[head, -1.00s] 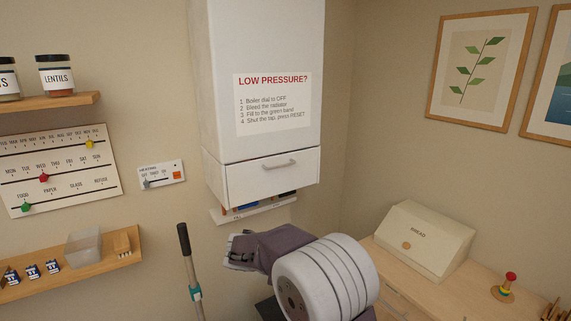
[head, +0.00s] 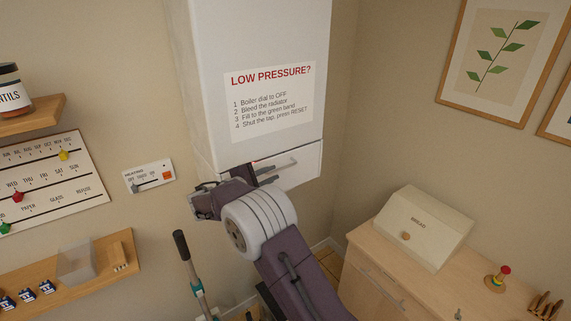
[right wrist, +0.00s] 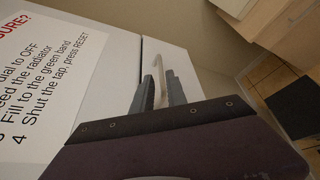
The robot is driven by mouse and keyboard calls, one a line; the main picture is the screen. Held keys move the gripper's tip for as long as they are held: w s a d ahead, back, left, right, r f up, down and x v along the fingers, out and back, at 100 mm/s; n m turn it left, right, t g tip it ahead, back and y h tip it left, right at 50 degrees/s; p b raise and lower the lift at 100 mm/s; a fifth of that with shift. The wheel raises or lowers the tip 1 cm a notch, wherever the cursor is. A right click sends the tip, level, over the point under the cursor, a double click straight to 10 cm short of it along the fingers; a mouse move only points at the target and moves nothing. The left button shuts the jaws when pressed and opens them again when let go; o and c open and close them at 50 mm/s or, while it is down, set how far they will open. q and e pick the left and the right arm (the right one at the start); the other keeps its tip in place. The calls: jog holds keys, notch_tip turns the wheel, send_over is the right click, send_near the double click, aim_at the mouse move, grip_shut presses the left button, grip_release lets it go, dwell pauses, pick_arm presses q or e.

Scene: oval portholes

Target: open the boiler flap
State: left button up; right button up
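The white boiler (head: 265,30) hangs on the wall. Its flap (head: 304,170) is the lower front panel and looks closed, flush under the seam. A grey bar handle (head: 284,168) sits on the flap. My right gripper (head: 264,173) is at the handle, in front of the flap's left part, which my arm partly hides. In the right wrist view, the two fingers (right wrist: 160,93) are apart, with the handle (right wrist: 160,72) appearing between their tips. A gap seems to show beside the bar; contact cannot be told. My left gripper is not in view.
A heating control panel (head: 149,176) is on the wall left of the boiler. A shelf (head: 75,276) is at lower left. A bread box (head: 424,226) stands on a wooden cabinet (head: 385,280) at right. A dark-handled pole (head: 187,260) stands below the boiler.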

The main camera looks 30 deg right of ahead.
aim_at(282, 169)
jog(key=p+x, duration=0.2)
jog(key=x, duration=0.2)
jog(key=p+x, duration=0.2)
jog(key=x, duration=0.2)
jog(key=shift+w, duration=0.3)
jog(key=shift+d+f, duration=0.15)
jog(key=shift+d, duration=0.15)
jog(key=shift+c, duration=0.4)
jog(key=shift+w, duration=0.1)
grip_shut()
